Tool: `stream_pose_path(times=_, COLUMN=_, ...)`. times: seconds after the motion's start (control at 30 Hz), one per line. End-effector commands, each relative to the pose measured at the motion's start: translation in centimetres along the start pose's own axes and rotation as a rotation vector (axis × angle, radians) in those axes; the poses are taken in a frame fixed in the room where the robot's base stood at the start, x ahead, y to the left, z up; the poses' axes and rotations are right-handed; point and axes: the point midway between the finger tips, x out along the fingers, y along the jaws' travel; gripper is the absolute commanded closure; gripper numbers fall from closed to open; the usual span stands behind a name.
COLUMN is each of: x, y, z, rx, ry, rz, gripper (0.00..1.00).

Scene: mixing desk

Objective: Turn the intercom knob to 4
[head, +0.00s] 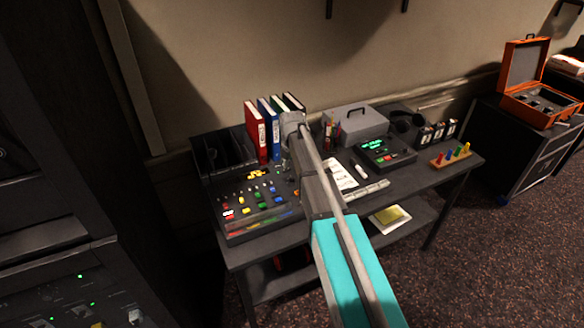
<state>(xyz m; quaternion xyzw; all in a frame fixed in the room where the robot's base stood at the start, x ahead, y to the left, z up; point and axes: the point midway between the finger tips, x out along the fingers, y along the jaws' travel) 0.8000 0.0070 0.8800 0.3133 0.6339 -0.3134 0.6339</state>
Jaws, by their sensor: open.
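A dark desk device with a green lit display (385,150) stands on the right half of the desk; it may be the intercom, but no label is readable. No knob with a readable scale can be made out, so I cannot tell where the intercom knob points. My arm reaches from the bottom of the picture over the desk, with its wrist in front of the binders. My gripper (288,163) is small and dark near the back right of the mixing console (255,205), apart from the display device. Its fingers are partly hidden, and nothing shows held in it.
Binders (263,131) and a grey case (355,121) stand at the back. White paper (341,175), headphones (402,122) and a wooden block with coloured pegs (451,157) lie on the desk (425,183). An orange case (535,80) stands right. A dark rack (75,290) is close left.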

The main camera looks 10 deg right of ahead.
Motion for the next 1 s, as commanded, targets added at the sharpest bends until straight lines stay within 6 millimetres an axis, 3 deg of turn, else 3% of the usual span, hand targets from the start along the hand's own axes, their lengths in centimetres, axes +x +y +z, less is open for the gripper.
stream_pose_path(times=1.0, x=-9.0, y=0.0, z=0.0, rx=0.001, ry=0.000, rz=0.000, gripper=0.35)
